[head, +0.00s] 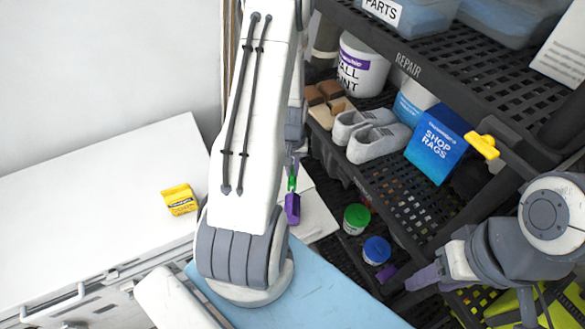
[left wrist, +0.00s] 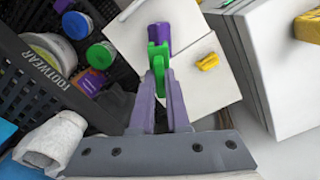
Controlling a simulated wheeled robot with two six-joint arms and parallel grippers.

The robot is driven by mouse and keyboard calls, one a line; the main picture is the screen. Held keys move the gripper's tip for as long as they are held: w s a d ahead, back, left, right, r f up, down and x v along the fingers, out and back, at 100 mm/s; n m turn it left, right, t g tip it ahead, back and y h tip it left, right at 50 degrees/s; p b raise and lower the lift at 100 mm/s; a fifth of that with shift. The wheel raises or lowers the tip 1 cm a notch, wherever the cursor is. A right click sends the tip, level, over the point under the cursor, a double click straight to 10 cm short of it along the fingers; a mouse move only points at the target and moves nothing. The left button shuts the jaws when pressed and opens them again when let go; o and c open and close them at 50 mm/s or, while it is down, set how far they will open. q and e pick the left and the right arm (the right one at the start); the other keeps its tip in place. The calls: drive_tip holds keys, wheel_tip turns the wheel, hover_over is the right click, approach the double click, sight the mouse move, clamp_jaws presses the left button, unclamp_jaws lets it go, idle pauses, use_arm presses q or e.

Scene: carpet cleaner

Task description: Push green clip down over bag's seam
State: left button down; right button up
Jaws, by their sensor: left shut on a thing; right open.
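My left gripper (left wrist: 158,90) is shut on the green clip (left wrist: 157,62), held between its two purple-grey fingers. The clip (head: 292,183) also shows beside my left arm in the head view. A darker purple piece (left wrist: 158,36) sits directly beyond the clip; I cannot tell whether it belongs to the clip or is separate. It hangs just below the green in the head view (head: 292,209). My right gripper (head: 425,278) is open and empty at the lower right, in front of the shelf. I cannot make out the bag or its seam; my left arm hides much of the middle.
A white cabinet (head: 90,185) with a yellow pack (head: 179,199) stands at left. Black shelves (head: 480,90) at right hold a paint bucket (head: 362,70), grey slippers (head: 378,142) and a blue shop-rags box (head: 436,148). Green-lidded (head: 357,216) and blue-lidded (head: 377,250) tubs sit lower.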

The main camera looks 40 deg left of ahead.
use_arm(q)
drive_tip(key=shift+f+b, duration=3.4)
drive_tip(key=shift+f, duration=1.15)
drive_tip(key=shift+f+b, duration=1.5)
drive_tip(key=shift+f, duration=0.45)
drive_tip(key=shift+c, duration=1.3)
unclamp_jaws()
drive_tip(key=shift+r+p, duration=2.75)
drive_tip(key=shift+r, duration=0.8)
